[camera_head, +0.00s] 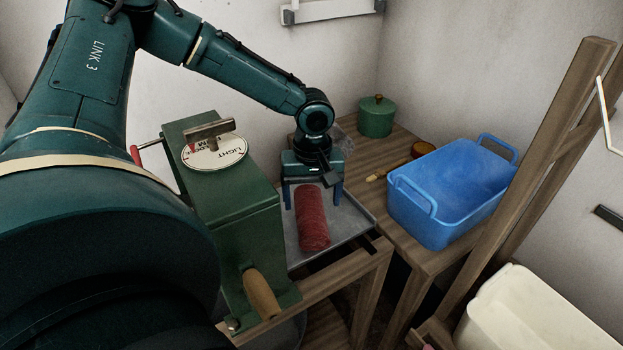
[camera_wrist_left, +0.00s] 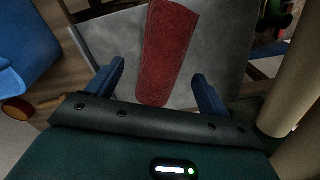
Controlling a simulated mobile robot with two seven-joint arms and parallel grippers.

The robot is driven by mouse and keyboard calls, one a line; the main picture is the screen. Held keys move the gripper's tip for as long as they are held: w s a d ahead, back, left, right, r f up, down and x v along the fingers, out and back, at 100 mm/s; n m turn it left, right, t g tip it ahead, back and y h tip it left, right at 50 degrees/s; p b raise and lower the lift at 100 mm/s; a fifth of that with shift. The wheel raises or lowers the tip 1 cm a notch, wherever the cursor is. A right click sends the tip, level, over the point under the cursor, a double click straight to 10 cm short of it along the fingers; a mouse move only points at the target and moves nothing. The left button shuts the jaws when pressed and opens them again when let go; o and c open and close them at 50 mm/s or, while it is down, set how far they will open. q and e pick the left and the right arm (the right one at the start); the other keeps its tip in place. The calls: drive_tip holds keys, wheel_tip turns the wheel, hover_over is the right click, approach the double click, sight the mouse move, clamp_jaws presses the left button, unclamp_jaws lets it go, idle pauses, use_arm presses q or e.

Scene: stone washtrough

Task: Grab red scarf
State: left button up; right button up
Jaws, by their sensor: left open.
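The red scarf (camera_head: 312,219) is a rolled, textured red bundle lying on a grey metal tray (camera_head: 352,222). It also shows in the left wrist view (camera_wrist_left: 168,50), running away from the gripper. My left gripper (camera_head: 313,200) is open over the scarf's far end, with one blue finger on each side of it. In the left wrist view the left gripper (camera_wrist_left: 160,92) has gaps between both fingers and the scarf. I cannot tell how high the fingers are above the tray. My right gripper is not in view.
A green wringer box (camera_head: 240,225) with a dial and wooden handle stands left of the tray. A blue tub (camera_head: 450,195), a green lidded pot (camera_head: 376,117) and a wooden-handled brush (camera_head: 397,167) are to the right. A wooden frame (camera_head: 545,170) leans beside a cream bin (camera_head: 530,315).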

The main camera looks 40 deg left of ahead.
sight(312, 208)
use_arm(q)
drive_tip(key=f, duration=0.5)
drive_tip(key=shift+w+a+p, duration=0.1)
drive_tip(key=shift+a+p, duration=0.1)
drive_tip(key=shift+p, duration=0.15)
drive_tip(key=c, duration=1.2)
